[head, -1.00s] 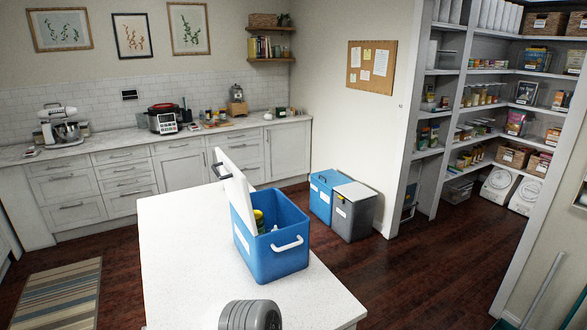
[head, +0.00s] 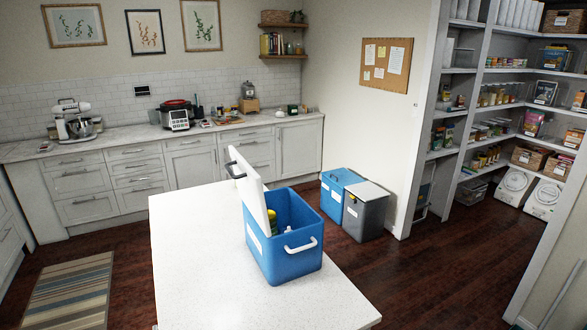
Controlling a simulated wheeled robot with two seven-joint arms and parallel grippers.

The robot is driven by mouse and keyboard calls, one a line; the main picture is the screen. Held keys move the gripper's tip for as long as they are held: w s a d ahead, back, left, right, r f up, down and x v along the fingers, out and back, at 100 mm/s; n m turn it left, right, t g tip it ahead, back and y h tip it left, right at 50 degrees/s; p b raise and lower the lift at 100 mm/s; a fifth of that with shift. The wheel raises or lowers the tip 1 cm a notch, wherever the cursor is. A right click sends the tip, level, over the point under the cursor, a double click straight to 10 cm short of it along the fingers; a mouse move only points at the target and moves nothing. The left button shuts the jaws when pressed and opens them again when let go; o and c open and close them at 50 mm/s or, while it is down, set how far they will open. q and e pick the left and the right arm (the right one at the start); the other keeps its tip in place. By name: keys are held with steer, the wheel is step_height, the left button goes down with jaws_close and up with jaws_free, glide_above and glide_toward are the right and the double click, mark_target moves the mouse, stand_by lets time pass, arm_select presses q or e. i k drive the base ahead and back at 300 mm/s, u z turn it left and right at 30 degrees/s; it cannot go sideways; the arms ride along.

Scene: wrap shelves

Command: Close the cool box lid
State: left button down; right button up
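The blue cool box (head: 290,262) stands on the white island top in the head view. Its white lid (head: 256,190) is open, standing up and tilted back over the box's left side, with a dark handle at its upper end. A white carry handle (head: 300,247) is on the box's near right side. Neither of my grippers is in view.
The white island top (head: 200,270) is clear around the box. A blue bin (head: 337,195) and a grey bin (head: 364,215) stand on the floor behind, near the wall. A striped rug (head: 70,292) lies at the left. Pantry shelves (head: 490,110) are at the right.

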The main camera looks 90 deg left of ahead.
mark_target(248, 182)
steer(key=z, duration=0.15)
steer(key=k, duration=2.45)
steer(key=u, duration=0.35)
